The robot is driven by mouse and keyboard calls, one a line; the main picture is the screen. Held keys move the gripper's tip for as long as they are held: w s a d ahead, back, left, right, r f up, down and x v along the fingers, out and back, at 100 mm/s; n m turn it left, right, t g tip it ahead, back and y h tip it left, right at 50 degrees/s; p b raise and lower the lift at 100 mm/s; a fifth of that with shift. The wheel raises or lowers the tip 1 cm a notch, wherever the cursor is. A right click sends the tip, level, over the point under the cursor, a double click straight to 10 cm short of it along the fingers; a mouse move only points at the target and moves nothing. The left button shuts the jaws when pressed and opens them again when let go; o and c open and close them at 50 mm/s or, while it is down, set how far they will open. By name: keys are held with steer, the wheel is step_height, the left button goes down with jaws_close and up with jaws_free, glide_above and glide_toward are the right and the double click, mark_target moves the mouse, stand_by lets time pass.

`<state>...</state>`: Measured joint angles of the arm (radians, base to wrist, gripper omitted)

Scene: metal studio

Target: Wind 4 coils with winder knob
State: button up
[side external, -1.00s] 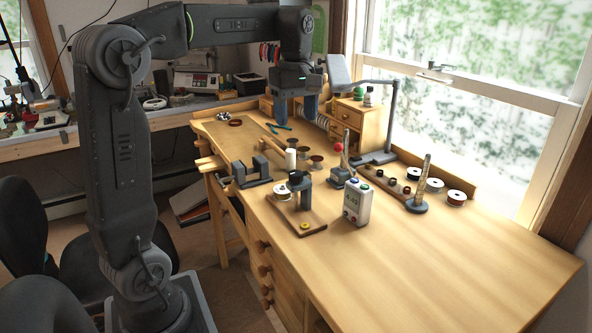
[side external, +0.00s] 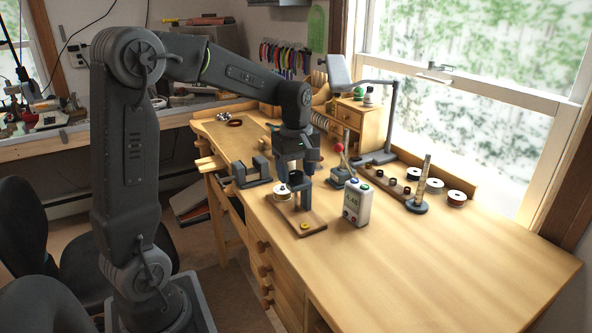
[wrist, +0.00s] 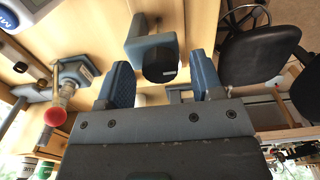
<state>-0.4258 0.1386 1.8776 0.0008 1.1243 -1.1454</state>
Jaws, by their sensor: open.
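The coil winder stands on a small wooden board (side external: 315,231) near the front edge of the bench in the side view, with a pale spool (side external: 283,195) on its left side. My gripper (side external: 296,172) points down right over the winder. It is open and empty. In the wrist view the winder's grey post (wrist: 152,28) rises toward me, and its round black knob (wrist: 160,66) shows between my two blue fingers, with a gap on each side. In the side view the fingers hide the knob. I cannot tell the exact height of the fingertips against it.
A grey clamp block (side external: 252,174) lies to the left. A thin post on a round base (side external: 417,206) is farther right. The front right of the bench is clear.

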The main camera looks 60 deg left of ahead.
steer(key=c, duration=0.9)
steer(key=shift+m, duration=0.3)
